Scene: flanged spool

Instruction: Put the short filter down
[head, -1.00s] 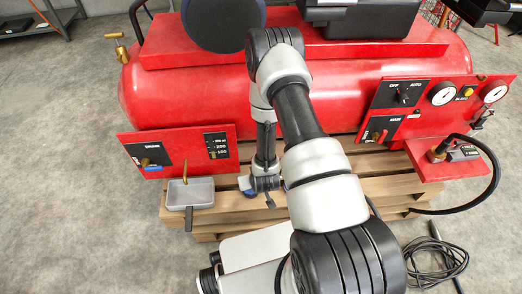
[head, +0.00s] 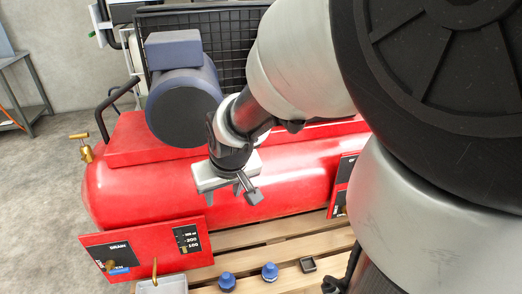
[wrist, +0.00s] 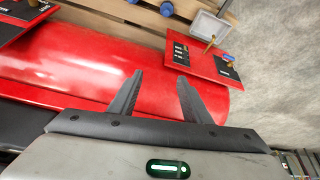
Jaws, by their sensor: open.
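Two small blue filters stand upright on the wooden pallet in front of the red tank: a left one (head: 227,281) and a right one (head: 270,271). I cannot tell for sure which is the short filter. Blue pieces also show at the top edge of the wrist view (wrist: 167,8), partly cut off. My gripper (head: 246,191) is open and empty, up in front of the red tank and well apart from both filters. In the wrist view its two fingers (wrist: 160,76) are spread with nothing between them.
A small dark square holder (head: 307,265) sits right of the filters. A blue motor (head: 183,105) stands on top.

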